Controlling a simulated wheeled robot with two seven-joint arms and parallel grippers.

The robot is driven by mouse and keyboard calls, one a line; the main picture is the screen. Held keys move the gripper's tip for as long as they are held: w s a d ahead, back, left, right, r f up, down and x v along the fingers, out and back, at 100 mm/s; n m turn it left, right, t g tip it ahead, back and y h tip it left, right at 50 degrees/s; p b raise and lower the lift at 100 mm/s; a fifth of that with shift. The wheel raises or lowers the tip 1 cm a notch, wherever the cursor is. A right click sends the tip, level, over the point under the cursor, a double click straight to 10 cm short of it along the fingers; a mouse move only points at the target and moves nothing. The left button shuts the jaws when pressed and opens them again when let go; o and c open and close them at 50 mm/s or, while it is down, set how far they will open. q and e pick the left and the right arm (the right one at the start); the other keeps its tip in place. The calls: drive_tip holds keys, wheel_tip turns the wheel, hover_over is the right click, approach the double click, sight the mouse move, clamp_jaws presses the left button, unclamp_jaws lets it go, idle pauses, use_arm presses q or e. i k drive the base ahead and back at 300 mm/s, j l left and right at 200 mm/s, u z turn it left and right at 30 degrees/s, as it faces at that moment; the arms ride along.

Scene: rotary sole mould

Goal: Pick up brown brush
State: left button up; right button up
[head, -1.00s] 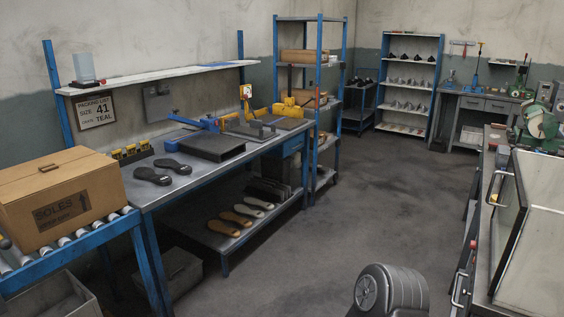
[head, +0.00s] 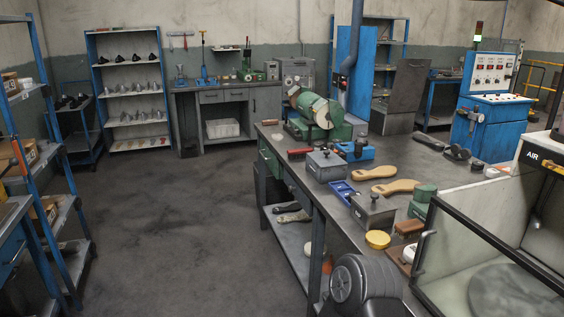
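A small brown block that looks like the brown brush (head: 408,227) lies on the workbench (head: 340,208) on the right, close to its near end. It sits between a yellow round tin (head: 377,240) and the clear-sided cabinet (head: 470,250). A green container (head: 424,194) stands just behind it. Its bristles are too small to make out clearly. Neither of my grippers is in view. A grey rounded part of my own arm shows at the bottom, in front of the bench's near end.
Metal boxes (head: 372,211), tan sole shapes (head: 396,187), a blue tray (head: 343,192) and a green grinding machine (head: 316,112) crowd the bench. The cabinet's framed edge and handle stand close right of the brush. The floor (head: 170,230) left of the bench is clear.

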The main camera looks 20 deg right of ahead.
sight(411, 228)
drive_tip(key=i+z, duration=0.45)
drive_tip(key=i+j+z, duration=0.2)
drive_tip(key=i+z, duration=0.3)
drive_tip(key=i+j+z, duration=0.7)
drive_tip(key=z, duration=0.2)
drive_tip(key=i+j+z, duration=0.2)
drive_tip(key=j+z, duration=0.3)
drive_tip(key=j, duration=0.15)
drive_tip(key=i+j+z, duration=0.15)
drive_tip(key=j, duration=0.2)
drive_tip(key=j+z, duration=0.15)
drive_tip(key=j, duration=0.2)
